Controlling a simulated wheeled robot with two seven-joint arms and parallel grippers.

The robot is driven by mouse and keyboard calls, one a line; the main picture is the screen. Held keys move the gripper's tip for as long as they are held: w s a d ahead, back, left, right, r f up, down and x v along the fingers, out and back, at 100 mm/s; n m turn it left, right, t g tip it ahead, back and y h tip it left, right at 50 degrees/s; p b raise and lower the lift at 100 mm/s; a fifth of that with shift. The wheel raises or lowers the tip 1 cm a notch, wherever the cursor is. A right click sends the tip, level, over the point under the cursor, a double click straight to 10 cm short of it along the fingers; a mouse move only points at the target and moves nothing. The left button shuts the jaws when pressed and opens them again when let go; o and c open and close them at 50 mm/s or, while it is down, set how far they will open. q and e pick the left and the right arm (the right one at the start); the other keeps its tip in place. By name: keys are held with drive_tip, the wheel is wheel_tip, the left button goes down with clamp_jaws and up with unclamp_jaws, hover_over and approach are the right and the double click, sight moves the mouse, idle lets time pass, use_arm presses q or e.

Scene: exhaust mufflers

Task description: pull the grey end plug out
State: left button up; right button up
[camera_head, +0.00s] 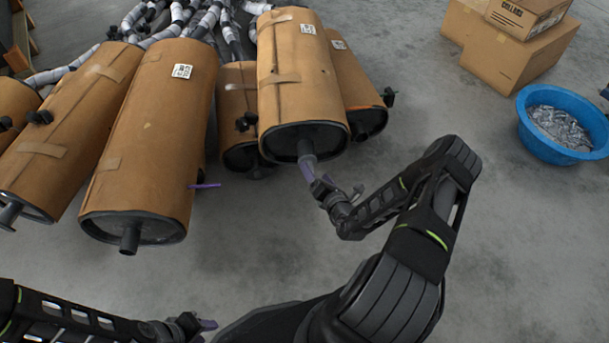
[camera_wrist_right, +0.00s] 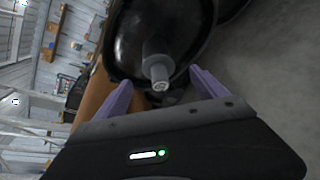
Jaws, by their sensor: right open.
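The grey end plug (camera_wrist_right: 158,72) sits in the dark end face of a muffler in the right wrist view, pointing at the camera. In the head view, that muffler (camera_head: 295,75) is wrapped in brown card, and its end stub (camera_head: 305,150) points toward me. My right gripper (camera_head: 311,172) is at this stub. In the wrist view its purple fingers (camera_wrist_right: 163,92) are apart, one on each side of the plug's near end, with gaps visible. My left gripper (camera_head: 208,327) is low at the bottom left, far from the plug; its opening is unclear.
Several other wrapped mufflers lie alongside, including a large one (camera_head: 160,110) at left. A thin purple piece (camera_head: 204,186) sticks out beside it. A blue tub (camera_head: 562,122) of metal pieces and cardboard boxes (camera_head: 520,55) stand at right. The floor (camera_head: 530,250) at right is clear.

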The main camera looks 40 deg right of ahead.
sight(308, 161)
drive_tip(key=shift+r, duration=0.15)
drive_tip(key=shift+w, duration=0.15)
drive_tip(key=shift+w+d, duration=0.1)
drive_tip(key=shift+w, duration=0.15)
drive_tip(key=b+x, duration=0.2)
drive_tip(key=x, duration=0.5)
drive_tip(key=shift+b, duration=0.4)
drive_tip(key=shift+c, duration=0.4)
drive_tip(key=c, duration=1.4)
drive_tip(key=shift+o, duration=0.2)
